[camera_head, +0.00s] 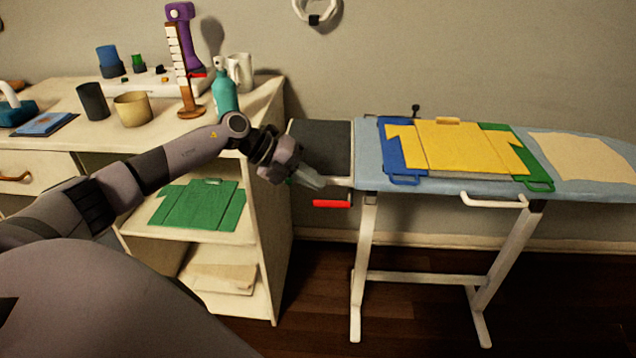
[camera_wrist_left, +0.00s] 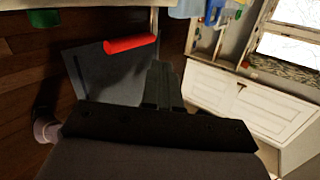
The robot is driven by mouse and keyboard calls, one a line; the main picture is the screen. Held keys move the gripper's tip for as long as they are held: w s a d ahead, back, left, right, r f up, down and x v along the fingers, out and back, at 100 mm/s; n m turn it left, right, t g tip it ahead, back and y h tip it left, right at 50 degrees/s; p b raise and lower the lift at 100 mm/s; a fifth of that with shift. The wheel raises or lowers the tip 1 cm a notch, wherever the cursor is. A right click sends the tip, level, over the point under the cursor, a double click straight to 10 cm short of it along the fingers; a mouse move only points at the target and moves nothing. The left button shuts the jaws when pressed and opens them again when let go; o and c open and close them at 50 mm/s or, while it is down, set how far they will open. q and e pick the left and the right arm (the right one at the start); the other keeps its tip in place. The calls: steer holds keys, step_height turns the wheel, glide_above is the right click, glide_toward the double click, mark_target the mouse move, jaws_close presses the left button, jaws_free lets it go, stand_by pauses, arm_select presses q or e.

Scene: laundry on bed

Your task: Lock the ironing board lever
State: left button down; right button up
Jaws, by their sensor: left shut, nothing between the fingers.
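The ironing board (camera_head: 368,170) stands at the right in the head view, with a pale blue top and white legs. A red lever (camera_head: 331,203) sticks out below its left end, under a dark grey panel (camera_head: 322,150). My left gripper (camera_head: 312,181) is shut and empty, just above and left of the red lever, with a visible gap. In the left wrist view the red lever (camera_wrist_left: 130,44) lies ahead and to the left of the closed fingers (camera_wrist_left: 163,80), apart from them. My right gripper is not in view.
A white shelf unit (camera_head: 270,230) stands close left of the gripper, holding a green folded item (camera_head: 200,206). A teal spray bottle (camera_head: 225,92) and a white mug (camera_head: 241,70) stand on top. Folding boards and a yellow shirt (camera_head: 455,146) lie on the ironing board.

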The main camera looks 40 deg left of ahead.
arm_select(q)
steer(key=f+v, duration=0.1)
steer(key=v, duration=0.8)
steer(key=shift+a, duration=0.4)
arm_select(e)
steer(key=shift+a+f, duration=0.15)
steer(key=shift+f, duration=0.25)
arm_select(q)
steer(key=shift+s+r, duration=0.1)
steer(key=shift+s, duration=0.05)
